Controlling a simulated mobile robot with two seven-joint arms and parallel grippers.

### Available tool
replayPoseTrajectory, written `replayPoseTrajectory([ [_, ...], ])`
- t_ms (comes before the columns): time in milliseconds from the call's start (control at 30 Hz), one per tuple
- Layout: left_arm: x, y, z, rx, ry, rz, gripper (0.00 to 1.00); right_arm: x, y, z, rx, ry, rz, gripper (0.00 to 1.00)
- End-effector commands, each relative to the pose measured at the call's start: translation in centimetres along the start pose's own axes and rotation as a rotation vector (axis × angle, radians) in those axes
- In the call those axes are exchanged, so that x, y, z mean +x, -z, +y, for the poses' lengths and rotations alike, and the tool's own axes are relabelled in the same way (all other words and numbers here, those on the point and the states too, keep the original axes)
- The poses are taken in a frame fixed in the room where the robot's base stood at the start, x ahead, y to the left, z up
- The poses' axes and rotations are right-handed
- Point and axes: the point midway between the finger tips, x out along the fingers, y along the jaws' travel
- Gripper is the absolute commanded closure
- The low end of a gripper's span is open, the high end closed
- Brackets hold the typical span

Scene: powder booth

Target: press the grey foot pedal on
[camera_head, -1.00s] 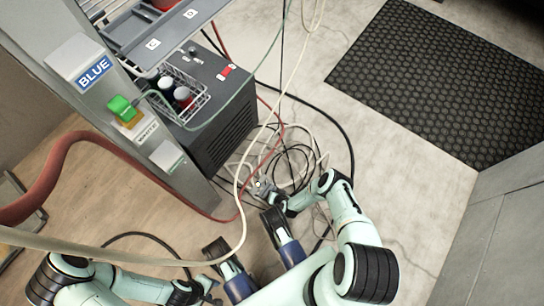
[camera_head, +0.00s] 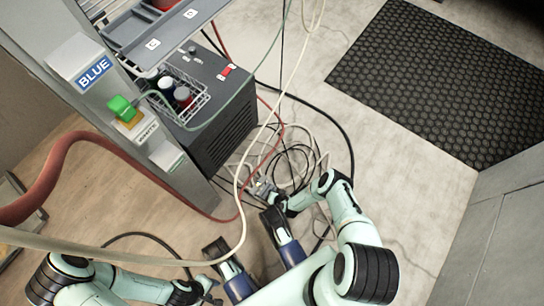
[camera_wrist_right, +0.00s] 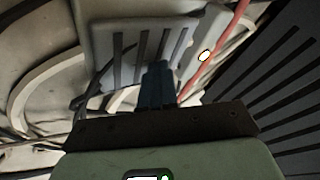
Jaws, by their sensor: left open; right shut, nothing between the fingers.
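The grey foot pedal (camera_head: 262,187) lies on the floor among loose cables, in front of the dark cabinet. In the right wrist view its ribbed grey top (camera_wrist_right: 135,50) fills the upper middle, with a small bright white spot near its right edge. My right gripper (camera_wrist_right: 158,78) is shut and empty, its tips in front of the pedal's ribbed face; I cannot tell whether they touch it. In the head view the right gripper (camera_head: 274,196) is right beside the pedal, partly hiding it. My left gripper (camera_head: 207,287) is open at the bottom, away from the pedal.
A dark cabinet (camera_head: 225,115) with a wire basket stands behind the pedal. A grey post (camera_head: 140,110) with a green switch is at left. Hoses and cables (camera_head: 295,160) cross the floor. A black mat (camera_head: 440,80) lies at upper right, with clear floor before it.

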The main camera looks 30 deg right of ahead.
Motion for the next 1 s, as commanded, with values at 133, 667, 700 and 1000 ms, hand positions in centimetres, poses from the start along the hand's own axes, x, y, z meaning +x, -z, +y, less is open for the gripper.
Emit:
replayPoseTrajectory([
  [133,0.00,0.00,0.00,0.000,0.000,0.000,0.57,-0.01,-0.10,0.06,0.000,-0.001,-0.002,1.00],
  [667,0.01,0.00,0.00,0.000,0.000,0.000,0.57,0.75,-0.51,0.50,0.000,-0.002,-0.002,1.00],
  [700,0.01,0.00,0.00,0.000,0.000,0.000,0.57,0.75,-0.52,0.51,0.000,-0.002,-0.003,1.00],
  [1000,-0.20,-0.10,-0.01,0.000,0.000,-0.001,0.57,0.47,-0.52,0.49,0.000,-0.004,-0.005,1.00],
])
